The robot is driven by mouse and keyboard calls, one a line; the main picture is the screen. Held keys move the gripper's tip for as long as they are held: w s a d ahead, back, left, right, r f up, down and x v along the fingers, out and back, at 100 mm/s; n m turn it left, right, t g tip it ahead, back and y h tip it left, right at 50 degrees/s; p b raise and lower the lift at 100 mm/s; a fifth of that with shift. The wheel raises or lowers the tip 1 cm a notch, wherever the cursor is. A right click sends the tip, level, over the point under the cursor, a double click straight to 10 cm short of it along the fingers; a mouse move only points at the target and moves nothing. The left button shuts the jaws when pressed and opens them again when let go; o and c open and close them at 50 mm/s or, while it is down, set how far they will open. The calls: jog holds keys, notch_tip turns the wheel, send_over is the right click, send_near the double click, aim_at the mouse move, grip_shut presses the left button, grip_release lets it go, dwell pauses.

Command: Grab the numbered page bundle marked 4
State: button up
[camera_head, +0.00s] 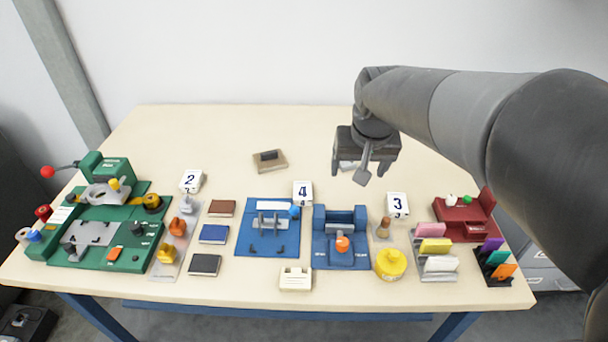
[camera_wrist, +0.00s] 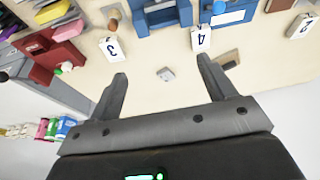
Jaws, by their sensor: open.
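The page bundle marked 4 (camera_head: 302,193) is a small white block lying on the table behind the blue plate. It also shows in the wrist view (camera_wrist: 201,39), at the top, just beyond the tip of the right finger. My gripper (camera_head: 361,172) hangs above the back of the table, to the right of the bundle and apart from it. In the wrist view my gripper (camera_wrist: 161,70) has its fingers wide apart with nothing held between them. Bundles marked 2 (camera_head: 191,181) and 3 (camera_head: 397,205) lie to the left and right.
A brown block with a dark top (camera_head: 270,161) lies behind bundle 4. Blue fixtures (camera_head: 340,255), a green machine (camera_head: 110,240), a yellow pot (camera_head: 391,264) and a red unit (camera_head: 463,216) fill the front and sides.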

jog(key=w+a+f+g, duration=0.1)
jog(key=w+a+f, duration=0.5)
jog(key=w, duration=0.4)
send_near(302, 190)
jog(key=shift+g, duration=0.4)
jog(key=f, duration=0.3)
jog(key=w+f, duration=0.1)
jog(key=f, duration=0.1)
jog(key=w+f, duration=0.1)
jog(key=f, duration=0.2)
jog(key=shift+f, duration=0.3)
jog(key=shift+c, duration=0.5)
jog(key=c, duration=1)
jog(key=shift+r, duration=0.1)
